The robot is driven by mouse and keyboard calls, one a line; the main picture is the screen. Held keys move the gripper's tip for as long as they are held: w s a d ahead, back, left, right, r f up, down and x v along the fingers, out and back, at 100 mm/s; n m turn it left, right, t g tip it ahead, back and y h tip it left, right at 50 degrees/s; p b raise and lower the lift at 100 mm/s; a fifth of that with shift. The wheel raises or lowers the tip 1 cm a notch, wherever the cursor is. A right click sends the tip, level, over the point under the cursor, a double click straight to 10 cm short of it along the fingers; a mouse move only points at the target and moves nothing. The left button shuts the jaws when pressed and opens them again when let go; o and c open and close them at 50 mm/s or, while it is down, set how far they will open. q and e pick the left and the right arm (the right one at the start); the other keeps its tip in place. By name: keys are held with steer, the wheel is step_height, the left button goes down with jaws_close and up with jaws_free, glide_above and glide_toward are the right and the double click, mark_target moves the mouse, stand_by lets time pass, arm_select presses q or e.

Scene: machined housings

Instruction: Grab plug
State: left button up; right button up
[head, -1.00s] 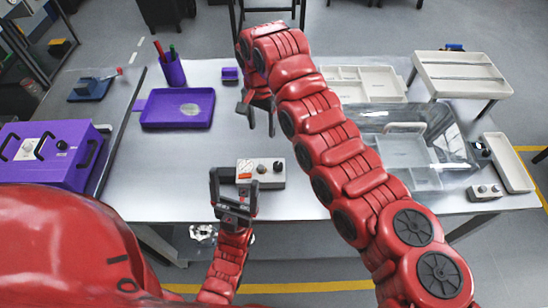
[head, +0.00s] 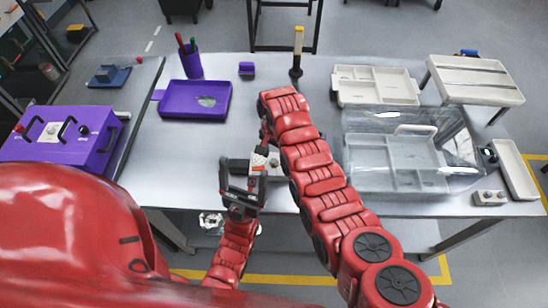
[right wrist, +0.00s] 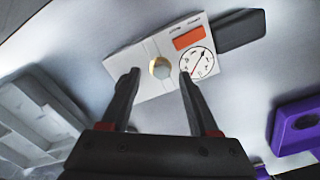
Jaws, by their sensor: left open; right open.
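A white housing (right wrist: 150,60) lies on the table, with an orange label and a round dial. The plug (right wrist: 160,68), a small hexagonal brass-and-grey piece, stands on its face. My right gripper (right wrist: 160,77) is open, its fingertips either side of the plug in the picture; I cannot tell how far above it they are. In the head view the housing (head: 272,173) is partly hidden behind my right arm, and the right fingers are mostly hidden too. My left gripper (head: 242,172) is open at the housing's left end; whether it touches is unclear.
A purple tray (head: 218,108) and pen cup lie to the back left, a purple box (head: 65,140) at far left. A clear-covered tray (head: 375,180) and pale organiser (head: 350,96) fill the right. A yellow-black post (head: 297,50) stands behind. Table left of the housing is clear.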

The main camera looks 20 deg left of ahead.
steer(key=shift+a+f, duration=0.15)
steer(key=shift+f, duration=0.7)
jaws_close()
